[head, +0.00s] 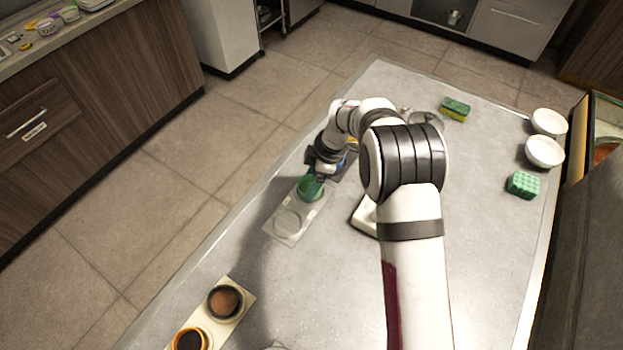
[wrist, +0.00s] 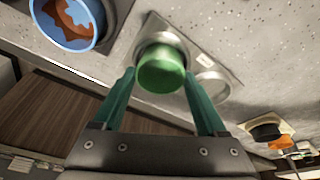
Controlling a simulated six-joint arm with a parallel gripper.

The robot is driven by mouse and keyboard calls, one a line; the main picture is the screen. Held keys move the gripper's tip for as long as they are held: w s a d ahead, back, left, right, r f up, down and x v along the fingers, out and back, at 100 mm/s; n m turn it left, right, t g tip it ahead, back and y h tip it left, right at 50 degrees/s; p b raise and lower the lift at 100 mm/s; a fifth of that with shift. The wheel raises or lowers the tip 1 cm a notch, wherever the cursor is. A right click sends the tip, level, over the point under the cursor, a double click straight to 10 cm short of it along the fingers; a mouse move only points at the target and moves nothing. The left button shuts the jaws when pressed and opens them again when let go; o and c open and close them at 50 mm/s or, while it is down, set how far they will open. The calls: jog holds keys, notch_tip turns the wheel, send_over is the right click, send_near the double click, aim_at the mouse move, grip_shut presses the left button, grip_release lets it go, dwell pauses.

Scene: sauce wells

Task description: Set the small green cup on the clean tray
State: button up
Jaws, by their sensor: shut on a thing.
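The small green cup (head: 309,189) is between the fingers of my gripper (head: 318,178), which is shut on it. The wrist view shows the cup (wrist: 161,72) upside-on between the two teal fingertips (wrist: 159,78). It is at one of the two round wells of a pale, clean tray (head: 271,234), at the tray's far end. The tray's other well is empty, and the tray also shows in the wrist view (wrist: 222,68). I cannot tell whether the cup's base touches the tray.
A blue cup with red-brown sauce (wrist: 70,22) stands close by on another tray. A tray (head: 245,296) with a brown-filled cup (head: 225,301) and an orange-rimmed cup (head: 190,340) lies nearer. Sponges (head: 455,110) and white bowls (head: 545,152) stand at the right. Counter between the trays is bare.

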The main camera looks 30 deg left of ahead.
jog(key=shift+f, duration=0.15)
jog(key=o, duration=1.3)
notch_tip(320, 180, up, 8)
